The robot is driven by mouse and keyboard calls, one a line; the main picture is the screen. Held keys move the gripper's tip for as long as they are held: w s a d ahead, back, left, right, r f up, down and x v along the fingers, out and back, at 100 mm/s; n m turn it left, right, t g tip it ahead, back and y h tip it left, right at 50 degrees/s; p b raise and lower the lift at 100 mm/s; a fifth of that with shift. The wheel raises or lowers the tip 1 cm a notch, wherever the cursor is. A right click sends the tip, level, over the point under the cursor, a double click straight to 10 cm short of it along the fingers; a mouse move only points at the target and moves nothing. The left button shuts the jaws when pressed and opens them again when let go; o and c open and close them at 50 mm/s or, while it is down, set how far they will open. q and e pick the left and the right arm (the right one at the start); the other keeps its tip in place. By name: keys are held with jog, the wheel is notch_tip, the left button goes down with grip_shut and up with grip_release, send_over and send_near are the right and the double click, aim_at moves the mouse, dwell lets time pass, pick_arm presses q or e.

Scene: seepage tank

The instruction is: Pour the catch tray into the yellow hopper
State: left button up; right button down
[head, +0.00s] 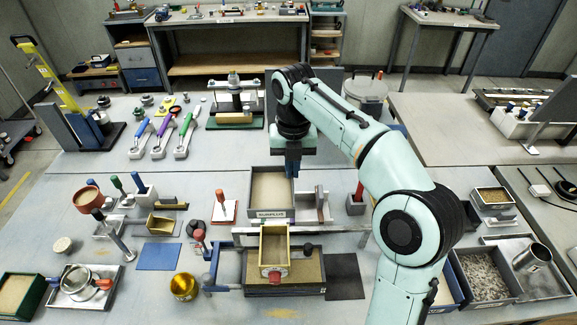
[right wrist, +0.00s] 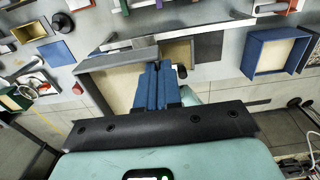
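The catch tray is a grey box with pale sand-like contents (head: 253,192); a label reading SURPLUS shows at its front. It looks raised above the table and roughly level, and fills the near left in the right wrist view (right wrist: 115,61). My right gripper (head: 292,168) is shut on its wall at the back right; the blue fingers (right wrist: 160,72) hide part of that wall. The yellow hopper (head: 264,258) is a small open box over the tank at front centre, a red knob at its front. It also shows beyond my fingers in the right wrist view (right wrist: 178,53). My left gripper is not in view.
A grey rail (head: 345,238) runs behind the hopper. A blue upright clamp (head: 211,268) stands left of the tank, a dark mat (head: 345,277) right of it. A metal tray with gravel (head: 484,275) is at right.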

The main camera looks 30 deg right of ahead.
jog(key=s+a+t+h+b, duration=0.1)
jog(key=s+t+h+b, duration=0.1)
jog(key=b, duration=0.3)
jog(key=s+a+t+h+b, duration=0.1)
jog(key=s+t+h+b, duration=0.1)
jog(key=t+b, duration=0.2)
jog(key=s+a+t+h+b, duration=0.1)
jog(key=s+t+b, duration=0.1)
jog(key=b, duration=0.4)
jog(key=shift+a+r+t+h+b, duration=0.1)
jog(key=shift+a+t+h+b, duration=0.25)
jog(key=shift+t, duration=0.55)
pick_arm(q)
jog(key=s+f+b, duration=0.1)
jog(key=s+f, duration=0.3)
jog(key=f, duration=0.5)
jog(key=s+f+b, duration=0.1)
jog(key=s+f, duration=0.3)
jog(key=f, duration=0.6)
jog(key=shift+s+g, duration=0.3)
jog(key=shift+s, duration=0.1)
pick_arm(e)
jog(key=shift+s+a+r+t+h, duration=0.1)
jog(key=shift+s+t+h, duration=0.25)
jog(key=shift+s+t, duration=0.15)
